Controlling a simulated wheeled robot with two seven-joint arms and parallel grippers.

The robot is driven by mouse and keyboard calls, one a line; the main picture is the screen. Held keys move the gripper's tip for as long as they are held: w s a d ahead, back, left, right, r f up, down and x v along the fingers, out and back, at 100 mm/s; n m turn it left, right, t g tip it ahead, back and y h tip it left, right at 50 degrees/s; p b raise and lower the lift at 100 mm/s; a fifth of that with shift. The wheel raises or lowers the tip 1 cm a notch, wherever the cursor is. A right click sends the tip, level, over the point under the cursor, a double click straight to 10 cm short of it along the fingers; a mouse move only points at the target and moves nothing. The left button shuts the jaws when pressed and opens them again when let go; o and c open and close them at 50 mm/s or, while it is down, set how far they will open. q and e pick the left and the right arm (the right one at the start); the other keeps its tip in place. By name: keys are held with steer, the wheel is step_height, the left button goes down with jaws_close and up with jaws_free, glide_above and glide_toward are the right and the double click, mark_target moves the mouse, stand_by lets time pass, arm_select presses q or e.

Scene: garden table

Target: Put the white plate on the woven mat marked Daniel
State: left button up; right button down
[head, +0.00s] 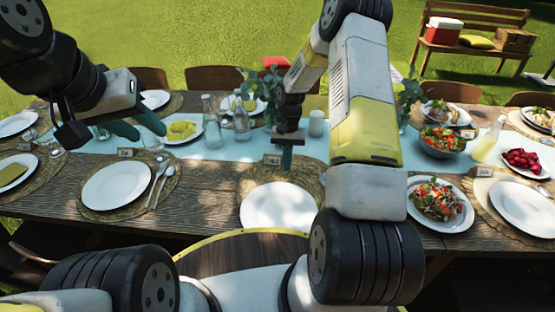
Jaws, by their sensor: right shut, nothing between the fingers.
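A white plate (278,207) lies at the middle front of the table, over the near part of a woven mat (254,176). Its near edge reaches toward the table's front edge. A small name card (272,160) stands at the mat's far side; I cannot read its name surely. My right gripper (287,160) points down, shut and empty, over the far part of this mat, beside the card and apart from the plate. My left gripper (138,127) is open and empty, held over the left part of the table, beyond another plate (117,186).
Bottles (210,118), a yellow-food plate (181,131) and a candle (316,124) stand on the blue runner. A salad plate (437,201), salad bowl (443,141) and carafe (489,140) are at the right. Cutlery (158,184) lies left of the middle setting.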

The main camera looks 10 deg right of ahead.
mark_target(285, 186)
steer(key=s, duration=0.2)
steer(key=s+a, duration=0.1)
steer(key=s, duration=0.1)
steer(key=s+a, duration=0.1)
steer(key=s, duration=0.1)
steer(key=shift+s+f, duration=0.1)
steer(key=shift+f, duration=0.7)
